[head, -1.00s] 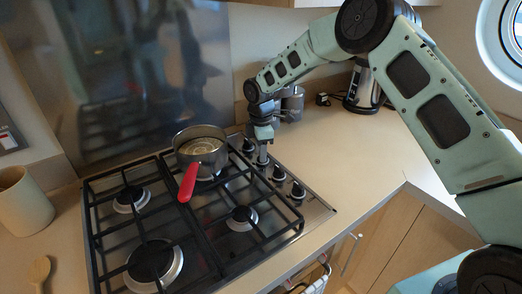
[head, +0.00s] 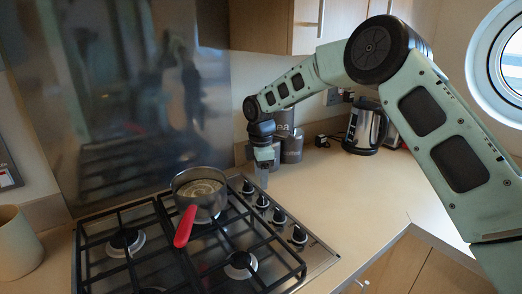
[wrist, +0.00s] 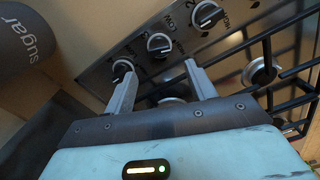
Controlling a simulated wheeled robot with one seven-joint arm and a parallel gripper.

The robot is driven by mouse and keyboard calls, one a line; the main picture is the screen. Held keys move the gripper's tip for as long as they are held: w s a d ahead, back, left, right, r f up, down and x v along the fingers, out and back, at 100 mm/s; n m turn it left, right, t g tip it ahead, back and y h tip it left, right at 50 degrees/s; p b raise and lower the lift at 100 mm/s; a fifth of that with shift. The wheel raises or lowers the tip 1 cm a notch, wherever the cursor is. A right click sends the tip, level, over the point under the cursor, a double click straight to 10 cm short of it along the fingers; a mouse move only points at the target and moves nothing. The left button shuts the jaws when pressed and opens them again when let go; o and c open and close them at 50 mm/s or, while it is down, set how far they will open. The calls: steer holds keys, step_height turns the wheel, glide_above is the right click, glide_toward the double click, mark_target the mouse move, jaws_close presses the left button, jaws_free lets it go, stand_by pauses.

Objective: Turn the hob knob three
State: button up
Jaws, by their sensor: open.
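The hob's control knobs run in a row of several along the right edge of the hob (head: 318,262). In the head view I see the rear knob (head: 248,187), the second (head: 262,201), the third from the rear (head: 279,215) and the front knob (head: 299,234). In the wrist view, knobs (wrist: 159,45) and (wrist: 207,14) show beyond the fingers; a knob (wrist: 121,68) is partly covered by the left finger.
A saucepan (head: 200,190) with a red handle stands on the rear burner, left of the knobs. A sugar canister (wrist: 35,40) is close at the left in the wrist view. A kettle (head: 365,128) stands farther right. The worktop (head: 345,190) right of the knobs is clear.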

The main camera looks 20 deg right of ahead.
step_height(320, 180, up, 11)
steer(key=b, duration=0.1)
steer(key=shift+f, duration=0.15)
